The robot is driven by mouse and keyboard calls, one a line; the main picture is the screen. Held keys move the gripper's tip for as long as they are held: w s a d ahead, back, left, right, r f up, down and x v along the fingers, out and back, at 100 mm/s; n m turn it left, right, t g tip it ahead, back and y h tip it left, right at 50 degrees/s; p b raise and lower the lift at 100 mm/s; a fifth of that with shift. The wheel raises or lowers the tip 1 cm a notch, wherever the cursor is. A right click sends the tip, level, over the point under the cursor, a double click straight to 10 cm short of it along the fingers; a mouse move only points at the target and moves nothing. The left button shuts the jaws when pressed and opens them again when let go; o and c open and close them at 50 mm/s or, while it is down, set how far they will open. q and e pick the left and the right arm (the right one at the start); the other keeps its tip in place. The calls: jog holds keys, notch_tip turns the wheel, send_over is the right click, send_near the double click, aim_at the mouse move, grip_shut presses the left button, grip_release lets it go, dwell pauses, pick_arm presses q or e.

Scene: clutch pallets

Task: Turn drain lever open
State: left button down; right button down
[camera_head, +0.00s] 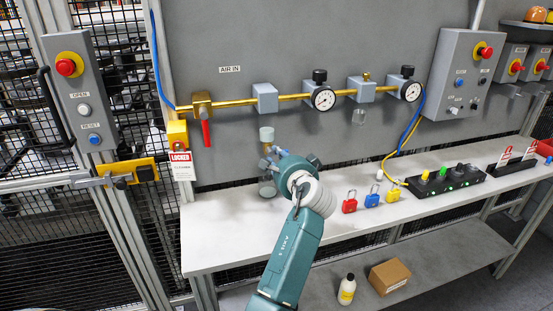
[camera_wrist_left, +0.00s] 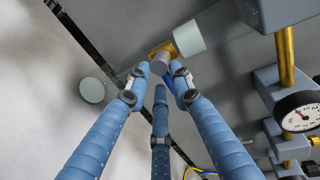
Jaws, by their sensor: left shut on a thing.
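My left gripper (camera_head: 271,152) reaches up from the bench front to the drain valve under the pale cylinder (camera_head: 266,134) on the wall panel. In the left wrist view, the three blue fingers of the left gripper (camera_wrist_left: 161,78) close around the blue drain lever (camera_wrist_left: 169,83). The lever is mostly hidden between the fingertips. A brass valve body (camera_wrist_left: 160,49) with a grey end and the pale cylinder (camera_wrist_left: 188,38) show just beyond the fingertips. How far the lever is turned cannot be told. My right gripper is not in view.
A clear jar (camera_head: 267,187) stands on the bench (camera_head: 225,235) below the valve. The brass air line with gauges (camera_head: 323,98) and a red lever (camera_head: 206,133) runs above. Coloured padlocks (camera_head: 371,197) stand to the right. The bench front is clear.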

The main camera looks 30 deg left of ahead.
pick_arm(q)
jog(key=shift+w+d+r, duration=0.15)
jog(key=shift+r, duration=0.2)
jog(key=c, duration=1.8)
grip_release()
jog(key=shift+o, duration=0.7)
jog(key=shift+w+f, duration=0.2)
jog(key=shift+s, duration=0.15)
